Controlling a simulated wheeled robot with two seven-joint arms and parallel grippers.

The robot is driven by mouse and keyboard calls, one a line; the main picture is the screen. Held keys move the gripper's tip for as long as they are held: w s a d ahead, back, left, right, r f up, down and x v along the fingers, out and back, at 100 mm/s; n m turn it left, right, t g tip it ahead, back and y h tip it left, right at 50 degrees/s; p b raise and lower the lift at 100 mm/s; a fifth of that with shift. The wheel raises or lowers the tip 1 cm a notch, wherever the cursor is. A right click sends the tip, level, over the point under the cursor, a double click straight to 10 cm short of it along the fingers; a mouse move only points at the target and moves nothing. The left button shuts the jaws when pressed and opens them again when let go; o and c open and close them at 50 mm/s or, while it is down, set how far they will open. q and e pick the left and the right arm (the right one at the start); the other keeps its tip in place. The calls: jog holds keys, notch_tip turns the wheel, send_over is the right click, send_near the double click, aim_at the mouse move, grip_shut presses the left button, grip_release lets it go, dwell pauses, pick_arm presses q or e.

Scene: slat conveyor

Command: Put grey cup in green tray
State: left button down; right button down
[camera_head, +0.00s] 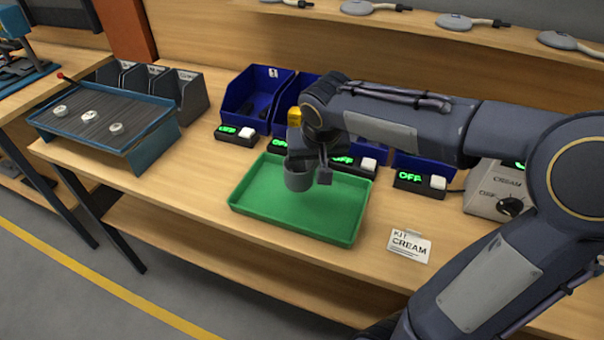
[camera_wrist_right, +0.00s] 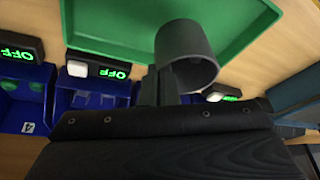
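The grey cup (camera_head: 298,178) is held in my right gripper (camera_head: 313,172), above the green tray (camera_head: 250,205). The gripper points down at the cup, with a dark finger at its right side. In the right wrist view the cup (camera_wrist_right: 186,52) shows its round open mouth, with the gripper (camera_wrist_right: 168,85) at its wall. The tray (camera_wrist_right: 110,45) lies behind it there and looks empty. The exact finger contact is partly hidden. My left gripper is not in either view.
Blue bins (camera_head: 258,92) and switch boxes reading OFF (camera_head: 236,133) line the back of the tray. A KIT CREAM card (camera_head: 410,245) lies to its right. A slat conveyor (camera_head: 105,115) with several small round parts stands at the left.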

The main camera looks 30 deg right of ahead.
aim_at(302, 170)
jog(key=w+f, duration=0.3)
jog(key=shift+a+f, duration=0.35)
jog(key=shift+f, duration=0.05)
jog(key=shift+w+a+f, duration=0.1)
jog(key=shift+f, duration=1.6)
jog(key=shift+f, duration=0.2)
jog(key=c, duration=1.7)
grip_release()
jog(key=shift+r, duration=0.15)
